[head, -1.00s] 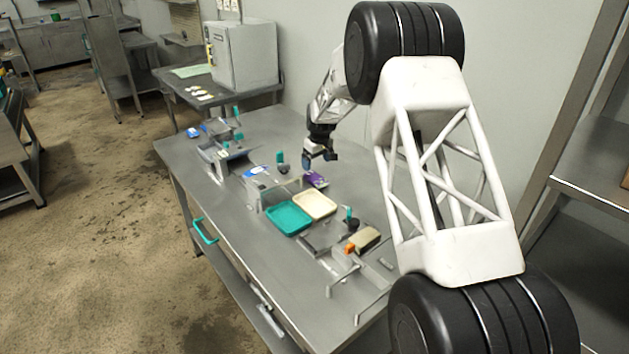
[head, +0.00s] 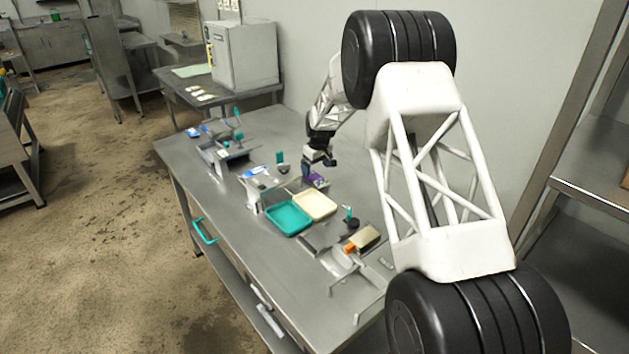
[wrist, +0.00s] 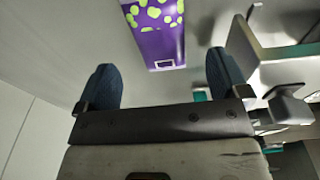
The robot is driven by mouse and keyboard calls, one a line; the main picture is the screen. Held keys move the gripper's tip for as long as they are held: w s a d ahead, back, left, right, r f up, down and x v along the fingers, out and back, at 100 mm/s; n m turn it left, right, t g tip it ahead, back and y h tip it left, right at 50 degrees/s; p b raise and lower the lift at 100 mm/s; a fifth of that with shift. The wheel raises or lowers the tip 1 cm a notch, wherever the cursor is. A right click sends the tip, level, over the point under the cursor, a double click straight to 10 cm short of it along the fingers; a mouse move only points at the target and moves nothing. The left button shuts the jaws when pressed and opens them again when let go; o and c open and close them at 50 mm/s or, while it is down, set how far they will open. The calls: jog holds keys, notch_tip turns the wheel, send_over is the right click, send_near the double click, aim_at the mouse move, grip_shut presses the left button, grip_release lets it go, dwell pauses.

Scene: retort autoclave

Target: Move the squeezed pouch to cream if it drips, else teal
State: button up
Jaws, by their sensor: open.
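The purple pouch with lime-green spots (wrist: 155,38) lies at the top of the wrist view, beyond and between my fingertips, with no finger touching it. In the head view the pouch (head: 320,181) is on the bench, partly hidden by my gripper (head: 319,166), which is just above it. My gripper also shows in the wrist view (wrist: 161,62), open, with its two blue fingers apart and nothing between them. The cream tray (head: 317,204) and the teal tray (head: 289,217) sit side by side in front of the pouch. Both look empty. No drip is visible.
A grey stand with a blue-and-white item (head: 257,172) is left of the pouch. Another metal fixture with teal handles (head: 226,150) is farther back. A fixture with an orange part (head: 349,248) stands nearer, right of the trays.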

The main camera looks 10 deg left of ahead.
aim_at(314, 176)
jog(key=shift+w+a+f, duration=0.15)
jog(key=shift+a+f, duration=0.05)
jog(key=shift+f, duration=1.1)
jog(key=shift+w+a+f, duration=0.1)
jog(key=shift+a+f, duration=0.05)
jog(key=shift+f, duration=1.1)
jog(key=c, duration=1.1)
jog(key=shift+r, duration=0.1)
jog(key=shift+r, duration=4.9)
